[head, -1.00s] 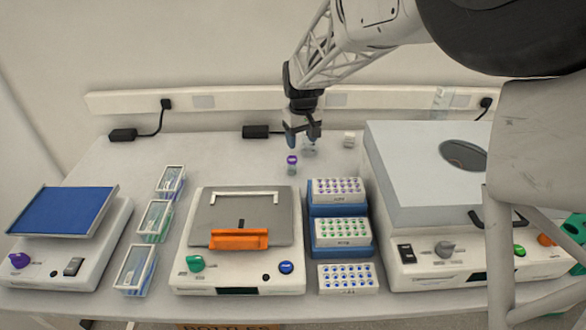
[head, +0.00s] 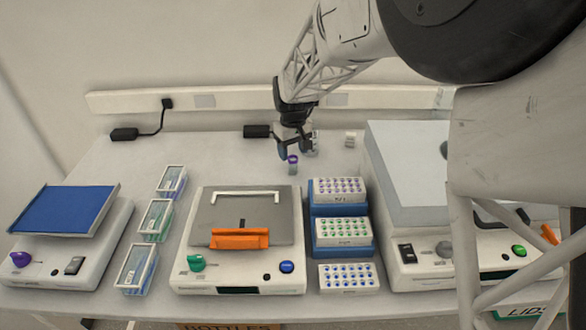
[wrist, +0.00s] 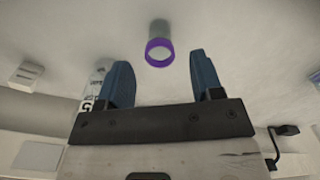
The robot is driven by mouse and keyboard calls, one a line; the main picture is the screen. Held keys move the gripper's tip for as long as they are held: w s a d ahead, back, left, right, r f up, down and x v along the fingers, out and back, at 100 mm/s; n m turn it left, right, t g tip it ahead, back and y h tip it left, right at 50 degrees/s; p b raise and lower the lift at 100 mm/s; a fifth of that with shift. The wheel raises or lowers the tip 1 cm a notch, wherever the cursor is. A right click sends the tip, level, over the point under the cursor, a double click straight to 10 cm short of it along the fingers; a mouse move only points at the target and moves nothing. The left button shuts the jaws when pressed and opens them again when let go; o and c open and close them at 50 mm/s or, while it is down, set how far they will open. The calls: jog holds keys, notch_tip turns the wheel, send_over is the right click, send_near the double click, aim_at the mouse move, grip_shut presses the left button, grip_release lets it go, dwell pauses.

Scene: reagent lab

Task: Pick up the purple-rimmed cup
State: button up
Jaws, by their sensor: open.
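The purple-rimmed cup (head: 292,164) stands upright on the bench behind the grey-topped device. In the wrist view its purple rim (wrist: 159,54) shows ahead of the fingertips, roughly centred between them. My gripper (head: 294,150) is open and empty, with its blue fingers just above and behind the cup in the head view. In the wrist view the two fingers (wrist: 161,72) are spread apart, and the cup is not between them. A second clear container (head: 313,143) stands just right of the fingers, and shows beside the left finger in the wrist view (wrist: 97,80).
A small white block (head: 350,140) sits at the back right. Blue racks of vials (head: 341,210) and a large grey machine (head: 407,180) stand to the right. The grey-topped device (head: 240,220) is in front.

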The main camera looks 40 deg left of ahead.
aim_at(293, 162)
jog(key=shift+f, duration=0.1)
jog(key=shift+f, duration=2.55)
jog(key=c, duration=1)
jog(key=shift+r, duration=0.15)
jog(key=shift+r, duration=4.9)
